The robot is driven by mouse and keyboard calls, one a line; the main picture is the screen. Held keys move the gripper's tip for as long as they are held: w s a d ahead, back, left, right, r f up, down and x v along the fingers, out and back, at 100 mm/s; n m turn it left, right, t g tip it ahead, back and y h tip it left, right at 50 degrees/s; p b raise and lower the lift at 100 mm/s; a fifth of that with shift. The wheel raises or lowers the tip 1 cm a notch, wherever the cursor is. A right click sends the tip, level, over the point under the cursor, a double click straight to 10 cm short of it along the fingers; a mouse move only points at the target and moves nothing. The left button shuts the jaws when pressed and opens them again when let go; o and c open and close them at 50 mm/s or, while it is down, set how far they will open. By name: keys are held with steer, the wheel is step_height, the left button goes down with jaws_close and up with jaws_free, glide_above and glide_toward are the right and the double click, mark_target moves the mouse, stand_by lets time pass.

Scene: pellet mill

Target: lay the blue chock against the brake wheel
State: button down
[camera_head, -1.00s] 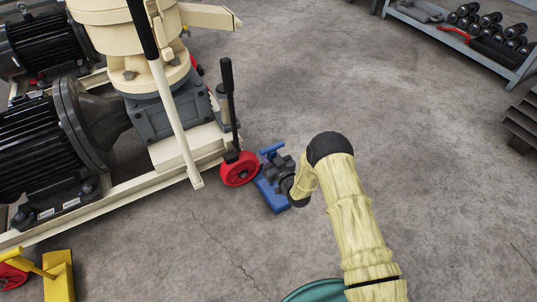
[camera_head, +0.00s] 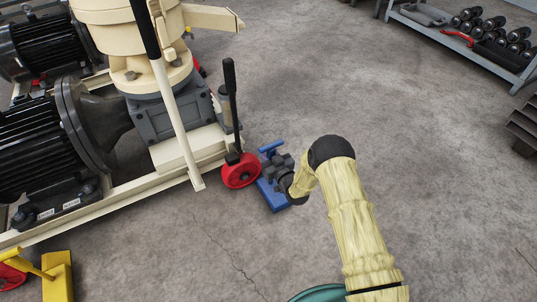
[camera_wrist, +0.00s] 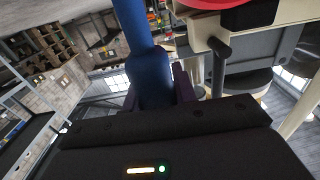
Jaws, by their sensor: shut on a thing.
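The blue chock (camera_head: 273,196) is at floor level just right of the red brake wheel (camera_head: 240,170), with its blue T-shaped handle upright. In the head view its left edge looks close to the wheel; I cannot tell whether they touch. My gripper (camera_head: 284,172) is shut on the chock's handle from the right. In the wrist view the blue handle (camera_wrist: 147,55) stands between my fingers (camera_wrist: 155,88). The red wheel also shows at the top edge of the wrist view (camera_wrist: 215,4). My gripper hides part of the chock.
The cream pellet mill (camera_head: 165,60) on its frame is at the left, with a black lever (camera_head: 231,105) above the wheel. A yellow chock (camera_head: 58,275) sits at the lower left. A grey shelf (camera_head: 470,50) stands at the upper right. The floor between is clear.

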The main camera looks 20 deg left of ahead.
steer(key=shift+w+a+r, duration=0.3)
steer(key=shift+w+a, duration=0.05)
steer(key=shift+a, duration=0.05)
stand_by(0.4)
steer(key=shift+s+a+f, duration=0.1)
steer(key=shift+s+a, duration=0.05)
stand_by(0.6)
steer(key=shift+s+a+f, duration=0.1)
steer(key=shift+s+a, duration=0.1)
steer(key=shift+s, duration=0.05)
steer(key=shift+f, duration=0.1)
stand_by(0.9)
steer(key=c, duration=1)
jaws_free()
steer(key=shift+c, duration=0.2)
steer(key=shift+o, duration=1)
steer(key=shift+s+d+f, duration=0.1)
steer(key=shift+f, duration=0.2)
steer(key=o, duration=0.8)
steer(key=shift+r, duration=0.15)
steer(key=shift+o, duration=0.2)
